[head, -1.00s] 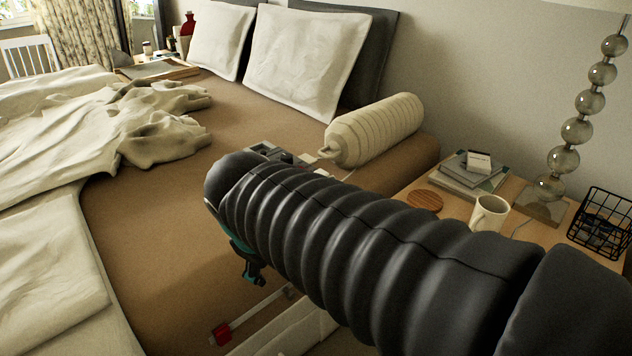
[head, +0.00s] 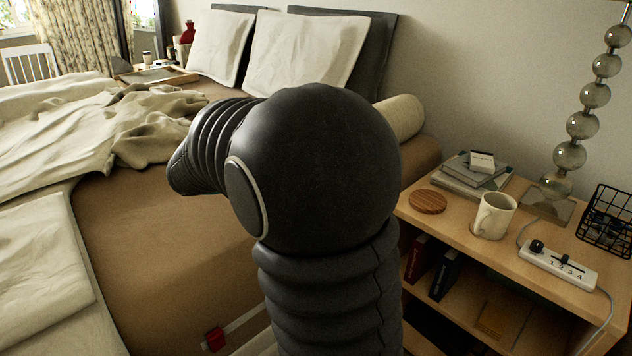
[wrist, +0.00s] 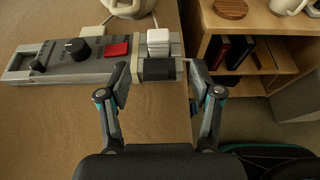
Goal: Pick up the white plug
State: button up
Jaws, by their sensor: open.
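I cannot tell whether the fingers touch the panel. In the head view my arm hides the gripper, the panel and the plug.
The panel also carries a black knob (wrist: 76,48) and a red block (wrist: 117,49). A wooden nightstand (head: 470,232) stands right of the bed with a mug (head: 493,215), a power strip (head: 557,262) and a wire basket (head: 607,220). A cream bolster (head: 404,118) lies behind my arm.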

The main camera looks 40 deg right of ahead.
jog(key=b+x, duration=0.1)
jog(key=x, duration=1)
jog(key=shift+w+f, duration=0.1)
jog(key=shift+w, duration=0.1)
grip_shut()
